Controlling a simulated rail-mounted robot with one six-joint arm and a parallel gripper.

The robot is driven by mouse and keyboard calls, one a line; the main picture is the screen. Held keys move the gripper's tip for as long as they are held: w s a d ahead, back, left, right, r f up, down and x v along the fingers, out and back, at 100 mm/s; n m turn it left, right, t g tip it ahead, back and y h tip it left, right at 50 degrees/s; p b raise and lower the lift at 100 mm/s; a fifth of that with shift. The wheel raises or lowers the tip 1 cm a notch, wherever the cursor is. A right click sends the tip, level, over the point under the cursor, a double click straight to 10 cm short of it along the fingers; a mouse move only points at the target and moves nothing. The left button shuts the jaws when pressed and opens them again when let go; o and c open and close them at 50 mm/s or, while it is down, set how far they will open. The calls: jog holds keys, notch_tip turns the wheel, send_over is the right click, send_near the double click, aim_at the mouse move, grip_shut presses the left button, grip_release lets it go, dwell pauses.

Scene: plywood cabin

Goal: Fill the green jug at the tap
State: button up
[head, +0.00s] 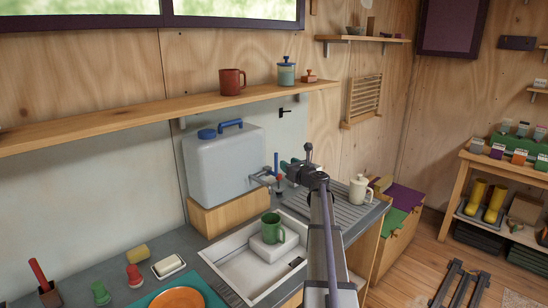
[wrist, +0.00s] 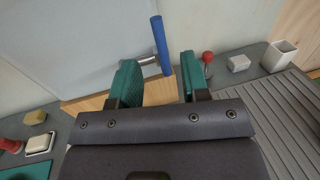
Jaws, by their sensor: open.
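The green jug (head: 272,228) stands upright on a white block (head: 267,248) in the sink, below and a little right of the tap (head: 262,179). The tap sticks out from the grey water container (head: 222,160) and has a blue lever (head: 276,162). My gripper (head: 287,172) is beside the tap, above the jug. In the wrist view my gripper (wrist: 158,65) is open, and the blue lever (wrist: 161,45) shows upright in the gap between its green fingers. I cannot tell how deep the lever is between them. The jug's inside and any water are not visible.
A red-topped item (wrist: 207,62) is just right of the right finger. The white sink (head: 236,270) has a ribbed drainboard (head: 335,205) at its right, with a cream pot (head: 359,189). A wooden shelf (head: 150,119) with a red mug (head: 232,81) runs above the container.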

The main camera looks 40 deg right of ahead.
aim_at(277, 158)
jog(key=w, duration=0.7)
jog(key=w+d, duration=0.1)
jog(key=w, duration=0.3)
jog(key=shift+c, duration=0.2)
grip_shut()
